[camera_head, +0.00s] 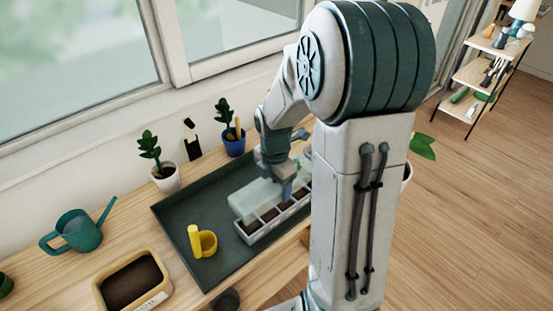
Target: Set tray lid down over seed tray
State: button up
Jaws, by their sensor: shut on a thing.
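The seed tray (246,237) is a long pale tray with a row of soil-filled cells, lying on the dark green work tray. The tray lid (251,198) is a translucent pale green cover. It is above and toward the back of the seed tray, and several soil cells show past its front edge. I cannot tell whether it touches the seed tray. My gripper (287,191) is shut on the lid near its right part, pointing downward. My arm hides the right end of the seed tray and lid.
A yellow scoop-like cup (207,243) stands left of the seed tray in the dark tray (183,251). Two potted plants (166,178) (233,139) line the back. A teal watering can (75,230) and yellow soil box (131,279) are at left. A dark pot (227,300) is in front.

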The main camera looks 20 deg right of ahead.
jog(key=shift+s+a, duration=0.2)
jog(key=shift+s, duration=0.3)
jog(key=shift+f, duration=0.15)
notch_tip(320, 180, down, 3)
jog(key=b, duration=0.3)
jog(key=shift+f, duration=0.6)
jog(key=shift+f, duration=0.7)
dwell(1.7)
jog(key=o, duration=1.1)
notch_tip(320, 180, up, 14)
jog(key=shift+f+p, duration=0.1)
jog(key=shift+p, duration=0.2)
